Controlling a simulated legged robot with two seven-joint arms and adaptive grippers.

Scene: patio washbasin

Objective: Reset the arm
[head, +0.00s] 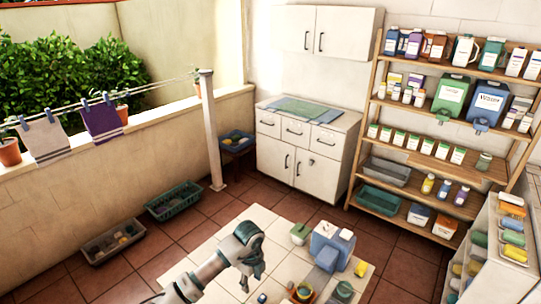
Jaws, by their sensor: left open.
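My left arm (205,272) comes in from the bottom edge, left of the middle. It bends at a dark green-grey joint, and my left gripper (250,278) hangs down from it with its fingers pointing at the pale surface below. The gripper is open, and I see nothing between its fingers. It is left of the group of items on that surface and apart from them. My right gripper is not in view.
A pale surface (205,250) holds a blue-grey box (331,243), a green-lidded container (300,232) and small pots. Behind stand a white cabinet (310,150) and a wooden shelf (440,78) of bottles. Crates (174,200) line the left wall. Tiled floor lies between.

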